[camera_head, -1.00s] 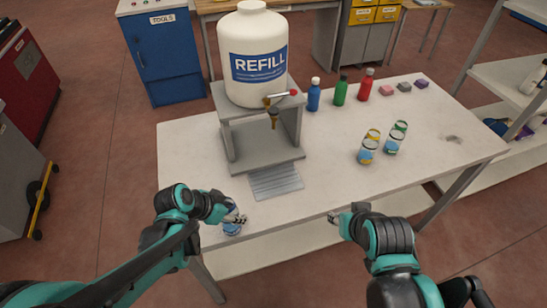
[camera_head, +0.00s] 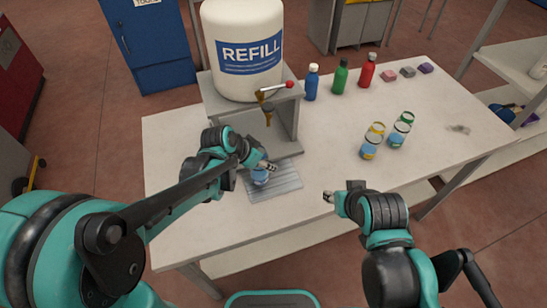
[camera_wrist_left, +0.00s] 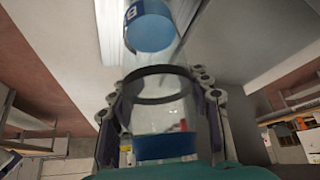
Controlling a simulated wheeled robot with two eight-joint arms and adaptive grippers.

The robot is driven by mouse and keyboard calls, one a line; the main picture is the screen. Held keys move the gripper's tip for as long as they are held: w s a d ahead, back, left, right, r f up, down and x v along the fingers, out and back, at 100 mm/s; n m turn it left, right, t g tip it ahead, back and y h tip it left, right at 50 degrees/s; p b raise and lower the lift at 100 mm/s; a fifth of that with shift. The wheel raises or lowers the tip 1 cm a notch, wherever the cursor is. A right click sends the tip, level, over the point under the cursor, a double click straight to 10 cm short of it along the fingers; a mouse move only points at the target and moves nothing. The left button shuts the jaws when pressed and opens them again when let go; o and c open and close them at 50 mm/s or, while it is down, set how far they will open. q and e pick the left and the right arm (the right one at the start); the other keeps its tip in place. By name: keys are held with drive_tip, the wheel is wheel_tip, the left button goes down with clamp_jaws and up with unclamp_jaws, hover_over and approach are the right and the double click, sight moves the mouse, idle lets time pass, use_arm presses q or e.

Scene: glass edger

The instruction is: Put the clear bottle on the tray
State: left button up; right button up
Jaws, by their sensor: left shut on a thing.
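The clear bottle (camera_head: 260,178), with blue in its lower part, is held in my left gripper (camera_head: 268,168). It appears over the left part of the grey ridged tray (camera_head: 287,182) in front of the dispenser stand. I cannot tell whether its base touches the tray. In the left wrist view, clear walls and a dark ring (camera_wrist_left: 165,71) fill the middle between the fingers, with blue below. My right gripper (camera_head: 329,197) is empty near the table's front edge; its opening is too small to judge.
A white REFILL tank (camera_head: 245,75) with a red-handled tap (camera_head: 276,88) stands behind the tray. Blue (camera_head: 311,83), green (camera_head: 340,78) and red (camera_head: 367,72) bottles stand at the back. The table's front middle is clear.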

use_arm(q)
drive_tip(key=shift+w+d, duration=0.4)
drive_tip(key=shift+w+d+f+b, duration=0.3)
drive_tip(key=shift+w+d+b, duration=0.05)
drive_tip(key=shift+w+d, duration=0.25)
drive_tip(key=shift+w+d+f+b, duration=0.25)
drive_tip(key=shift+w+d+b, duration=0.1)
drive_tip(key=shift+w+d, duration=0.25)
drive_tip(key=shift+f, duration=0.3)
drive_tip(key=shift+s+a+r, duration=0.1)
drive_tip(key=shift+s+r, duration=0.05)
drive_tip(key=shift+f, duration=0.2)
drive_tip(key=o, duration=1.3)
drive_tip(key=shift+c, duration=0.2)
